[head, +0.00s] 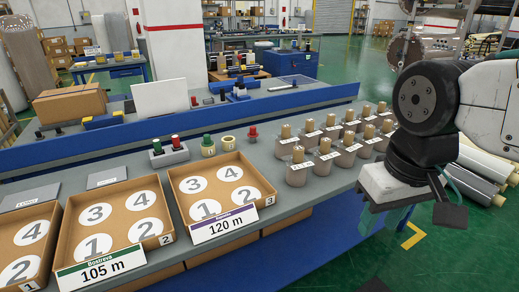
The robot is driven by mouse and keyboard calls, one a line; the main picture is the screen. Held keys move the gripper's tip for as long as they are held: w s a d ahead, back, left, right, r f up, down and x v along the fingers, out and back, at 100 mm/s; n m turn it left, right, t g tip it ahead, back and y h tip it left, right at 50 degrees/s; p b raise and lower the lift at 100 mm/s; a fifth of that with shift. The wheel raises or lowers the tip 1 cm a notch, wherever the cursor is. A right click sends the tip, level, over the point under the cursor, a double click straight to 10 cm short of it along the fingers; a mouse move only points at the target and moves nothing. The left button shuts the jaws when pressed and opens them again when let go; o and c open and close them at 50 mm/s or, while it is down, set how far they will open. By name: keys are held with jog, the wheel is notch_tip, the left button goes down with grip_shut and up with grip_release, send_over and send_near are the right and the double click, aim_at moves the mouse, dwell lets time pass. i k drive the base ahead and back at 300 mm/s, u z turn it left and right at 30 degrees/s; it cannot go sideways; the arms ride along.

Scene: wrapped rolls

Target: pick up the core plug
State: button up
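No thing in view is labelled as the core plug. Small red and green plug-like pieces stand on the grey bench: a green one (208,146), a red one (253,134), and a green and red pair (166,145) on a grey block. Several grey wrapped rolls with tan core ends (298,168) stand upright in rows to the right. My gripper (412,216) hangs at the right, beyond the bench's front edge and apart from all these pieces. Its fingers are small and partly hidden, so their opening is unclear. I see nothing held in it.
Cardboard trays with numbered circles, one marked 105 m (140,245) and one marked 120 m (178,203), fill the bench front left. A tape-like roll (228,144) stands between the plugs. A blue rail (250,110) runs behind.

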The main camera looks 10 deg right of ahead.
aim_at(252, 135)
jog(key=u, duration=0.2)
jog(key=k, duration=0.3)
jog(key=z, duration=1.2)
jog(key=i, duration=1.35)
jog(key=u, duration=0.85)
jog(key=i, duration=0.5)
jog(key=u, duration=0.65)
